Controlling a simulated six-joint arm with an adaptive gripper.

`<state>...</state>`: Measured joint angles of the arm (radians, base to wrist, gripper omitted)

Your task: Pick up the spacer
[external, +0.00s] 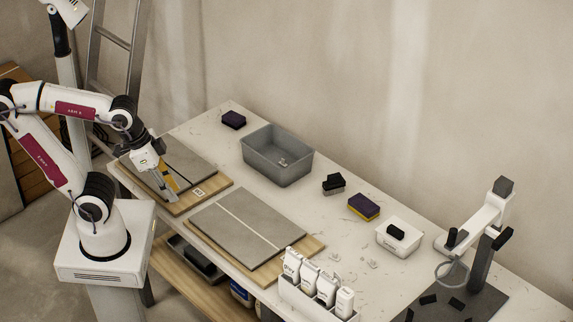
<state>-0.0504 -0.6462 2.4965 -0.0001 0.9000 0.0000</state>
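My gripper (166,190) points down over the left tiled board (215,188), close to the front part of its grey tiles (190,158). A yellow strip shows at the fingers, and I cannot tell whether it is part of the gripper or something held. The finger gap is too small to read. A dark joint line runs between the tiles there. I cannot pick out a spacer for certain. Small pale pieces (373,265) lie on the table right of the second board, and a small light piece (283,162) is in the grey bin (262,168).
A second board with grey tiles (235,228) and a pale joint lies nearer. Dark sponges (233,120), a purple-yellow sponge (364,207), a white tub (400,238), a rack of white tubes (318,285) and a stand (485,240) are about. The table between bin and boards is clear.

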